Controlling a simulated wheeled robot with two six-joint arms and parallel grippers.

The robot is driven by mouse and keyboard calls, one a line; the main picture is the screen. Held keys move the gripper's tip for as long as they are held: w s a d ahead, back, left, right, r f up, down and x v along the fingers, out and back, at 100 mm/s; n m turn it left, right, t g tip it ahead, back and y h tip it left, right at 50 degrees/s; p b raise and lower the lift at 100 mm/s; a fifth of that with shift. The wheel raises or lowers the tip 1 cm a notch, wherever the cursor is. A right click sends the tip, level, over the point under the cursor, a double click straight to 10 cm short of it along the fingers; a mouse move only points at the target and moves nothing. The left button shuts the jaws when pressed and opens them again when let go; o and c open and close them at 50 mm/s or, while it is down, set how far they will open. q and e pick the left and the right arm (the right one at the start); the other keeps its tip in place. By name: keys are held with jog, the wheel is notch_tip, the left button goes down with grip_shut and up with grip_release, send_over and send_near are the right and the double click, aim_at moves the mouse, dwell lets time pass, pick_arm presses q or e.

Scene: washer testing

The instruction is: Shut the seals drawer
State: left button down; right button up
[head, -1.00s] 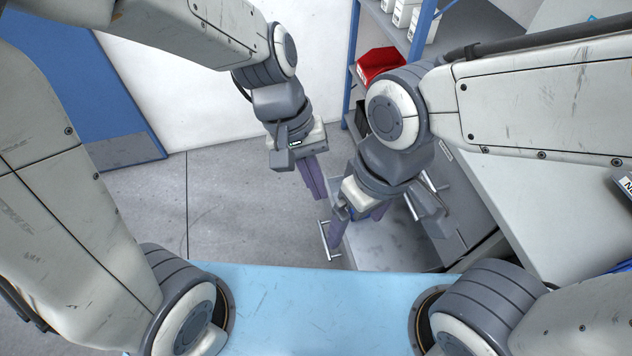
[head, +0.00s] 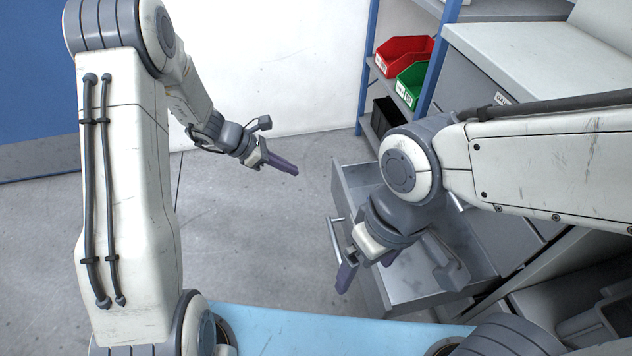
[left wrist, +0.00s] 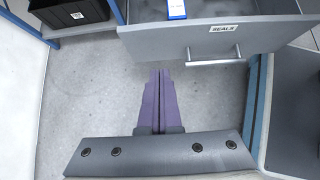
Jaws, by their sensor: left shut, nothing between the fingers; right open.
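The seals drawer (head: 415,283) is a grey metal drawer that stands pulled out of the cabinet in the head view. Its front, labelled SEALS, shows in the left wrist view (left wrist: 160,42) with a bar handle (left wrist: 213,60). A blue and white box (left wrist: 176,9) lies inside it. The handle also shows in the head view (head: 335,240). My left gripper (head: 294,171) is shut and empty, in front of the drawer and apart from it; its purple fingers (left wrist: 160,75) point toward the drawer front. My right gripper (head: 345,278) is open near the drawer's near front corner, and its arm partly hides the drawer.
A blue-framed shelf holds a red bin (head: 403,55), a green bin (head: 411,84) and a black bin (left wrist: 70,12). The cabinet with its worktop (head: 530,50) stands at right. The floor (head: 260,240) in front of the drawer is clear.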

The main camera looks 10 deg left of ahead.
aim_at(340, 183)
pick_arm(q)
jog(key=b+x, duration=0.1)
jog(key=x, duration=0.3)
jog(key=d+r+b+x, duration=0.1)
jog(key=b+x, duration=0.1)
jog(key=x, duration=0.2)
jog(key=d+r+b+x, duration=0.1)
jog(key=x, duration=0.3)
jog(key=shift+w+d+b, duration=0.1)
jog(key=shift+w+b, duration=0.2)
